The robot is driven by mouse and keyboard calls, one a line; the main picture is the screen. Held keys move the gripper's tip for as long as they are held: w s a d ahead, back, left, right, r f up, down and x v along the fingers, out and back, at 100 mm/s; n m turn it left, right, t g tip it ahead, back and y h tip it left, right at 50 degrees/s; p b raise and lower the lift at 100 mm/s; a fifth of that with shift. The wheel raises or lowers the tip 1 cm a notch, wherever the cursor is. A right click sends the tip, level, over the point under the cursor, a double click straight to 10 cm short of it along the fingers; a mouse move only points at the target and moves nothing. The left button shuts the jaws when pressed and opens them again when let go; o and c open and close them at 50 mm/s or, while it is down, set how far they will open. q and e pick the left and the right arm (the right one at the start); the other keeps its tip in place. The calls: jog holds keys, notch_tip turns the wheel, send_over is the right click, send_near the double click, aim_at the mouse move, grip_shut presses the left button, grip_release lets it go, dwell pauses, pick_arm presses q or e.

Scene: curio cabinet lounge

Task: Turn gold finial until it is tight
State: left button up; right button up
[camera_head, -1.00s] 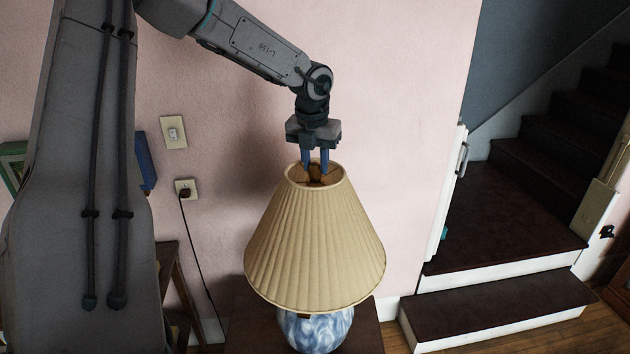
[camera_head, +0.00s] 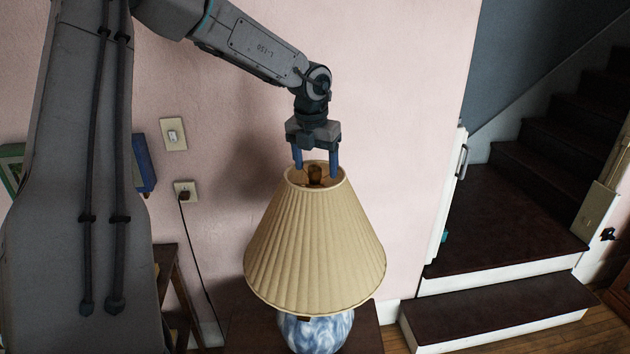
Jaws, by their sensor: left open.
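The gold finial (camera_head: 315,174) shows as a small dark-gold piece inside the top opening of the lamp shade. The pleated beige shade (camera_head: 314,245) sits upright on a blue and white lamp base (camera_head: 316,332). My left gripper (camera_head: 316,170) points straight down over the shade's top opening. Its two blue fingers are spread apart, one on each side of the finial, with a clear gap. The fingertips are at about the height of the shade's top rim. The finial's lower part is hidden by the rim. My right gripper is not in view.
The lamp stands on a dark wooden table (camera_head: 365,335) against a pink wall. A wall outlet (camera_head: 186,190) with a plugged-in cord (camera_head: 197,245) and a light switch (camera_head: 173,134) are at left. Dark stairs (camera_head: 500,220) are at right.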

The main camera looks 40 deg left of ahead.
aim_at(313, 168)
pick_arm(q)
jog(key=shift+r+b, duration=0.35)
jog(key=shift+r, duration=0.15)
jog(key=r, duration=0.2)
jog(key=r+b, duration=0.1)
jog(key=r, duration=0.1)
jog(key=s+r+b, duration=0.1)
jog(key=r, duration=0.1)
jog(key=shift+d+r, duration=0.15)
jog(key=shift+r, duration=0.1)
jog(key=r, duration=0.3)
jog(key=shift+s+r+p, duration=0.1)
jog(key=shift+s+p, duration=0.15)
jog(key=shift+p, duration=0.05)
